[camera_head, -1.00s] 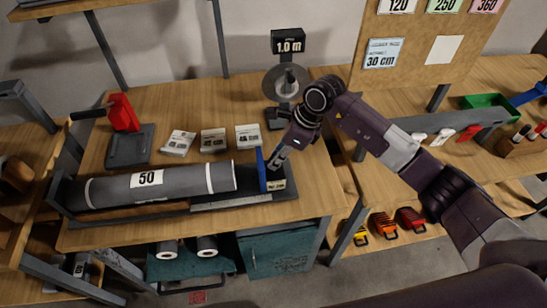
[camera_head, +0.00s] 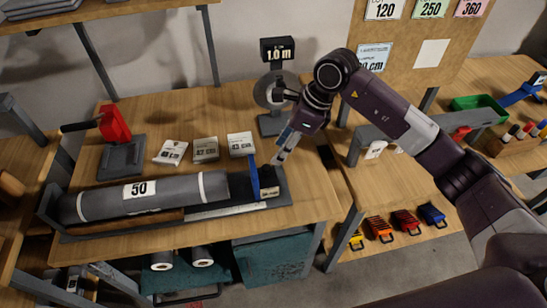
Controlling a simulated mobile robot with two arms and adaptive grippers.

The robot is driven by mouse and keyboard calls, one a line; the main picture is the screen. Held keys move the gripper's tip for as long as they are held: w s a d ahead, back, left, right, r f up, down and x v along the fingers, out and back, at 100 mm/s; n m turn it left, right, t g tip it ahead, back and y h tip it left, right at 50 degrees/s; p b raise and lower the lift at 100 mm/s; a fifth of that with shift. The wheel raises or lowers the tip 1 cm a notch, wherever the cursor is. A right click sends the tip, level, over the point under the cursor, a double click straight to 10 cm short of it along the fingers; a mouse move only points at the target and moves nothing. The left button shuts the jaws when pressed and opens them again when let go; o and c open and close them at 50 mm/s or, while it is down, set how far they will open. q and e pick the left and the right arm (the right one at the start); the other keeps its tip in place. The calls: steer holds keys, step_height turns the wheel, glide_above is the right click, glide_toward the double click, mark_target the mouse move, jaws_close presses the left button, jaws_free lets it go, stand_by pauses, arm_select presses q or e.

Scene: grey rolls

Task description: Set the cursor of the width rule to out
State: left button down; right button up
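The width rule (camera_head: 226,211) is a dark tray with a pale scale strip, lying along the front of the wooden bench. A grey roll (camera_head: 100,204) labelled 50 lies in it. The cursor (camera_head: 254,178) is an upright blue plate on a dark block with a small unreadable label; it stands toward the rule's right end, with a gap between it and the roll's end. My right gripper (camera_head: 279,159) is just right of and above the cursor, seemingly apart from it. Its finger opening is too small to judge. My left gripper is not in view.
Three white cards (camera_head: 206,150) lie behind the rule. A red-handled tool (camera_head: 118,140) stands at left. A disc stand with a 1.0 m sign (camera_head: 278,52) rises behind my gripper. A second bench with a green tray (camera_head: 478,103) is at right.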

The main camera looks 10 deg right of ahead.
steer(key=shift+v, duration=1.85)
steer(key=shift+a, duration=0.15)
